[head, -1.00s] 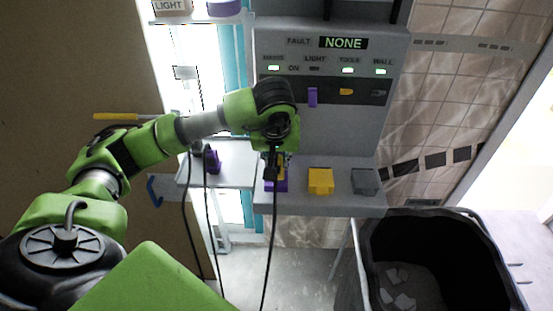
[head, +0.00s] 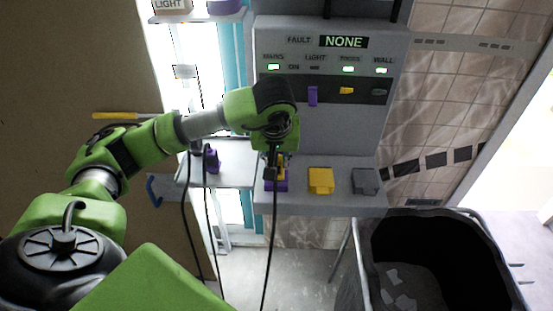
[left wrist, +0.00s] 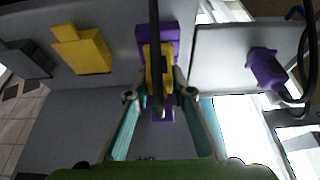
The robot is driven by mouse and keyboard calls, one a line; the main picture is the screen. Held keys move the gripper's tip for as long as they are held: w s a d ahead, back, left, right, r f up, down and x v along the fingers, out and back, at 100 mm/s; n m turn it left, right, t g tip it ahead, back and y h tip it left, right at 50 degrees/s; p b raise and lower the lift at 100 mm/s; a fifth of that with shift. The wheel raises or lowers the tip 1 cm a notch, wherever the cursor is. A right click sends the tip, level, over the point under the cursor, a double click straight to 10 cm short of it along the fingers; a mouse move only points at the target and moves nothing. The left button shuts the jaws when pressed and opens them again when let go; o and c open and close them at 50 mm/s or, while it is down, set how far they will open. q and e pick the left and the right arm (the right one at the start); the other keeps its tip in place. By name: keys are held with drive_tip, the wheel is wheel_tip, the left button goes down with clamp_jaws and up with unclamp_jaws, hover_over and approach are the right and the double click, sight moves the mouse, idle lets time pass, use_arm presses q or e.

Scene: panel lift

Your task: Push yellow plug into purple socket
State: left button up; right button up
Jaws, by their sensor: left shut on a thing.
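The yellow plug (left wrist: 153,64) is held between the fingers of my left gripper (left wrist: 160,96), with its black cable running across it in the left wrist view. The purple socket (left wrist: 171,34) is behind the plug, which overlaps it; I cannot tell how far the plug is in it. In the head view the left gripper (head: 273,165) is just above the purple socket (head: 277,186) on the panel's lower ledge, and mostly hides the plug. My right gripper is not in view.
A yellow socket (head: 320,181) and a grey socket (head: 365,181) sit to the right on the ledge. A purple plug (head: 211,160) stands on the side shelf (head: 236,165). A dark bin (head: 430,222) is at lower right. The panel display (head: 344,42) reads NONE.

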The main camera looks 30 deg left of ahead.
use_arm(q)
drive_tip(key=shift+s+f+b, duration=0.1)
drive_tip(key=shift+f+b, duration=0.3)
drive_tip(key=shift+f, duration=0.15)
drive_tip(key=o, duration=1.1)
drive_tip(key=shift+r, duration=0.1)
drive_tip(key=v, duration=1.2)
